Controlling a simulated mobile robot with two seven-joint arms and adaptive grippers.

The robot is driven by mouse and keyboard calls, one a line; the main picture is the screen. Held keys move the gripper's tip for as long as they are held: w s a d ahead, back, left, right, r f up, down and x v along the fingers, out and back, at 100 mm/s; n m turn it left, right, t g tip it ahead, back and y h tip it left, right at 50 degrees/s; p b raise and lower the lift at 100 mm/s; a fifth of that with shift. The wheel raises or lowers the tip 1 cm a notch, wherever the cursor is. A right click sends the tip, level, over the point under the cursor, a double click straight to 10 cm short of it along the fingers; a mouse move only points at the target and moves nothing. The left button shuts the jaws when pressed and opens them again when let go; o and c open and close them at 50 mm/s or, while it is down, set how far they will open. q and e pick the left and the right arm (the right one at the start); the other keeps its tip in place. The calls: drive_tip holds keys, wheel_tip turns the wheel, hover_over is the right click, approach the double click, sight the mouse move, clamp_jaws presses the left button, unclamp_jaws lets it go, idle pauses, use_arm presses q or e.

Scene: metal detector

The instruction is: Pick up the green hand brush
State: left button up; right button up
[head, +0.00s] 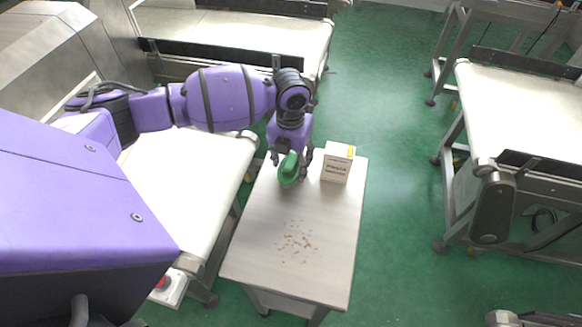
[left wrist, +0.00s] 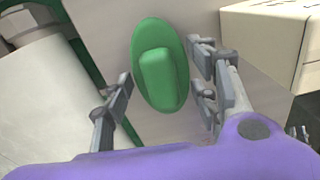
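The green hand brush (head: 289,169) is at the far end of the small grey table (head: 268,238), near its left edge. In the left wrist view the green brush (left wrist: 162,68) shows from above, with a raised block on an oval body. My left gripper (head: 292,160) points down over the brush in the head view. In the left wrist view its fingers (left wrist: 160,90) are spread on either side of the brush, with gaps on both sides. The brush's underside is hidden. My right gripper is not in view.
A white box (head: 337,163) stands right of the brush, close to the gripper, and also shows in the left wrist view (left wrist: 272,42). Brown crumbs (head: 296,242) lie mid-table. A conveyor (head: 180,185) runs along the left; another (head: 520,110) stands at right.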

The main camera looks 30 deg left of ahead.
use_arm(q)
drive_tip(key=c, duration=0.5)
drive_tip(key=shift+c, duration=0.7)
drive_tip(key=shift+r, duration=0.75)
drive_tip(key=s+a+r+p, duration=0.1)
drive_tip(key=s+r, duration=1)
drive_tip(key=s, duration=0.3)
drive_tip(key=shift+a+r, duration=0.3)
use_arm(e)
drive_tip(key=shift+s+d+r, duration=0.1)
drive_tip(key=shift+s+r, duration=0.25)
